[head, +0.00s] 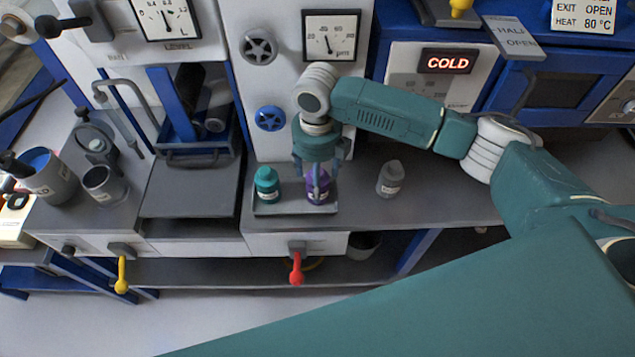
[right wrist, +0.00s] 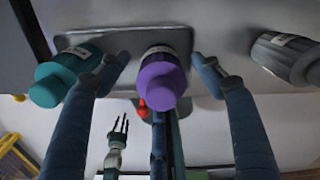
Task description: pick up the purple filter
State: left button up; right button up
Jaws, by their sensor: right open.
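The purple filter (head: 320,192) stands on a small grey tray (head: 283,210) on the bench, right of a teal filter (head: 266,184). My right gripper (head: 314,178) is over it from above, partly covering it. In the right wrist view the purple filter (right wrist: 162,80) lies between the spread blue fingers of the right gripper (right wrist: 160,66), with gaps at both sides. A third finger shows below it; whether it touches the filter is unclear. A small teal gripper (right wrist: 117,138), apparently my left one, shows far off; its opening is unclear.
A grey bottle (head: 390,178) stands on the bench right of the tray; the bench between is clear. The teal filter (right wrist: 65,75) is close outside one finger in the right wrist view. A red handle (head: 296,268) hangs below the bench edge.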

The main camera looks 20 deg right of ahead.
jog(key=shift+d+f+p, duration=0.1)
jog(key=shift+f+p, duration=0.2)
jog(key=shift+f, duration=1.45)
jog(key=c, duration=1.2)
jog(key=shift+o, duration=0.2)
